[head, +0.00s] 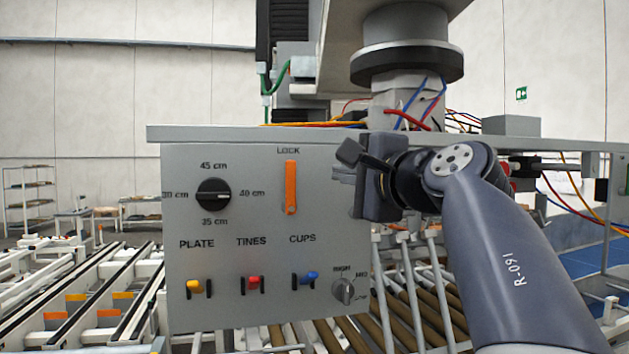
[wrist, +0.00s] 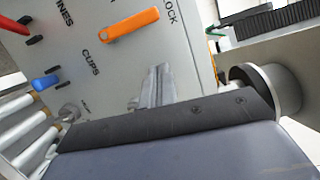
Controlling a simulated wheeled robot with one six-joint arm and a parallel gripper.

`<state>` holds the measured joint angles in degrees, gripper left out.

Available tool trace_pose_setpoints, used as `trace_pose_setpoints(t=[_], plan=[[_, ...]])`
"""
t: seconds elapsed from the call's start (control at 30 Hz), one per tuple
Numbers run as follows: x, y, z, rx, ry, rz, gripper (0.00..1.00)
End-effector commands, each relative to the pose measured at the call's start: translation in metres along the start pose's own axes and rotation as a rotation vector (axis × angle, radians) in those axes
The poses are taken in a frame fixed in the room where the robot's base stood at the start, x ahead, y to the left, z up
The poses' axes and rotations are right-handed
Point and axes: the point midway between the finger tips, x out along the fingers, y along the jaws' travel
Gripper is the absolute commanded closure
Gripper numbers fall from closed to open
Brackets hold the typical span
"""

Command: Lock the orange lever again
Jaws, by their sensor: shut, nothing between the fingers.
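The orange lever (head: 291,187) is on the grey control panel (head: 240,235), below the LOCK label. It stands upright, with its round pivot end at the bottom and its other end close to the label. The lever also shows in the wrist view (wrist: 130,26), where it looks slanted because the camera is rolled. My gripper (head: 340,168) is shut and empty, to the right of the lever and apart from it. The fingers also show in the wrist view (wrist: 155,78), in front of the panel.
A black dial (head: 213,194) sits left of the lever. Yellow (head: 194,286), red (head: 253,281) and blue (head: 309,277) switches line the lower panel, with a small grey knob (head: 343,291) to their right. A metal ledge (head: 240,132) overhangs the panel.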

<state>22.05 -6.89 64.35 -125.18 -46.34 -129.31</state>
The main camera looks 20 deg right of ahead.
Motion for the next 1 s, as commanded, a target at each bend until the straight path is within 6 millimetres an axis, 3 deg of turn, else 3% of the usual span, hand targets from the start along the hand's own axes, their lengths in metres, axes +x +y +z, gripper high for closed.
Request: trace_pose_setpoints(t=[0.2, 0.4, 1.0], plan=[[-0.035, 0.002, -0.001, -0.002, 0.006, -0.001, 1.00], [-0.051, 0.000, -0.001, 0.000, 0.004, 0.000, 1.00], [-0.056, -0.001, 0.000, 0.000, 0.001, 0.001, 1.00]])
